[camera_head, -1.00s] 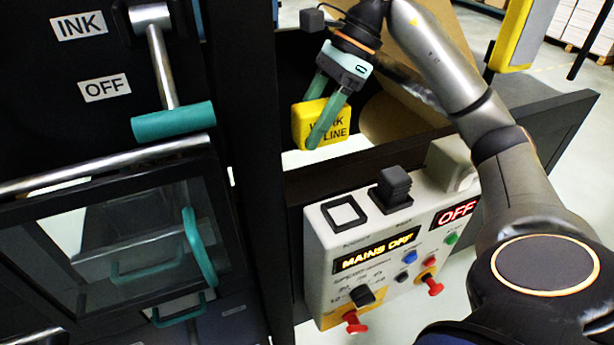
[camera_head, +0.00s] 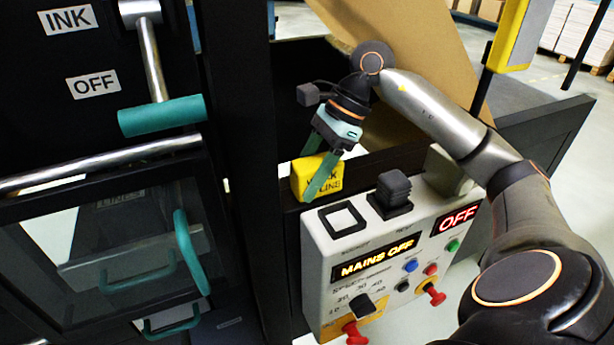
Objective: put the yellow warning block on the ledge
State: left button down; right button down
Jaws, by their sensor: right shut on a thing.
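The yellow warning block (camera_head: 301,182), with black lettering partly hidden by a finger, is in the head view just above the control box. My right gripper (camera_head: 313,176) is shut on it, with its teal fingers pointing down. The block is at the dark ledge (camera_head: 378,163) behind the control box, near the ledge's left end. I cannot tell whether its underside touches the ledge. My left gripper is not in view.
The control box (camera_head: 385,255) with lit displays, knobs and red switches is just below the block. A black stacked knob (camera_head: 393,188) stands on its top. A dark post (camera_head: 245,170) rises to the left. A brown kraft sheet (camera_head: 420,45) is behind.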

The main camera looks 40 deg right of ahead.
aim_at(316, 161)
jog(key=shift+f, duration=0.15)
jog(key=shift+c, duration=1.1)
grip_release()
jog(key=shift+p+v, duration=0.4)
jog(key=shift+v, duration=3.55)
jog(key=shift+a, duration=0.1)
